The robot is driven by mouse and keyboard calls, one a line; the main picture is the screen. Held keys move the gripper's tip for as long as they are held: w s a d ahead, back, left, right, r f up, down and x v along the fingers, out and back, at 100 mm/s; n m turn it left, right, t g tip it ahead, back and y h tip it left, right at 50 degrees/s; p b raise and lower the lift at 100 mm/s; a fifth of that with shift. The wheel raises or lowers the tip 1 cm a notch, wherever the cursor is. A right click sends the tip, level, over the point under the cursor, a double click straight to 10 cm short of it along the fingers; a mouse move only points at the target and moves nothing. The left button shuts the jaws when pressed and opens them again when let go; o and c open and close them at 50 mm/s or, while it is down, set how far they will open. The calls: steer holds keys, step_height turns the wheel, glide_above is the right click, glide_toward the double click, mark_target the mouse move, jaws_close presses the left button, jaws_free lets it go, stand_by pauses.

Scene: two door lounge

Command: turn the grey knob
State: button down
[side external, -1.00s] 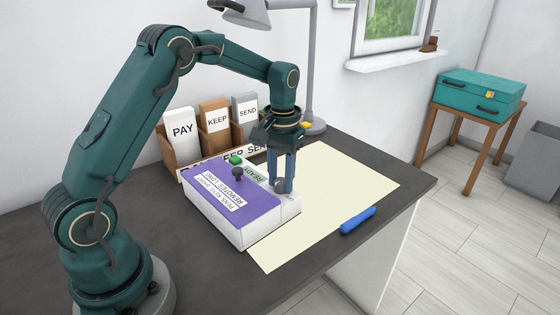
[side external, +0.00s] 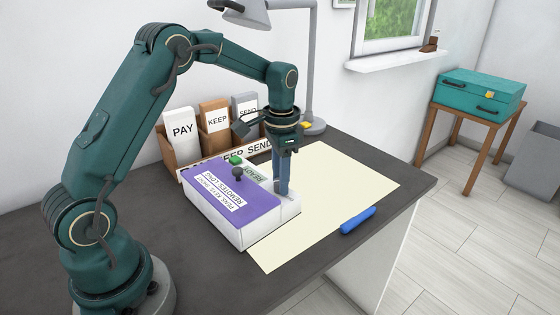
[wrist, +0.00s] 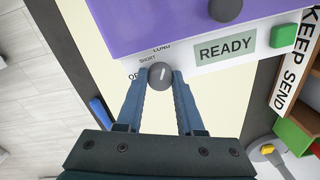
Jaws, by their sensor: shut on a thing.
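The grey knob (wrist: 160,76) sits on the white front strip of a box with a purple top (side external: 228,194). In the wrist view its white pointer line points up towards the box, roughly at the label LONG. The labels SHORT and a partly hidden one starting with O lie to its left. My gripper (wrist: 160,78) is shut on the knob, one fingertip on each side. In the side view my gripper (side external: 284,190) points straight down at the strip, and its fingers hide most of the knob. A display (wrist: 226,48) beside the knob reads READY.
A green button (wrist: 283,36) and a dark round knob (side external: 238,172) are on the box. A cream sheet (side external: 350,190) lies under and beside it, with a blue marker-like object (side external: 358,220). A letter rack (side external: 217,143) and a lamp (side external: 311,60) stand behind.

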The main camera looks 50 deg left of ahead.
stand_by(0.4)
steer(key=c, duration=0.8)
jaws_free()
steer(key=shift+r, duration=2.6)
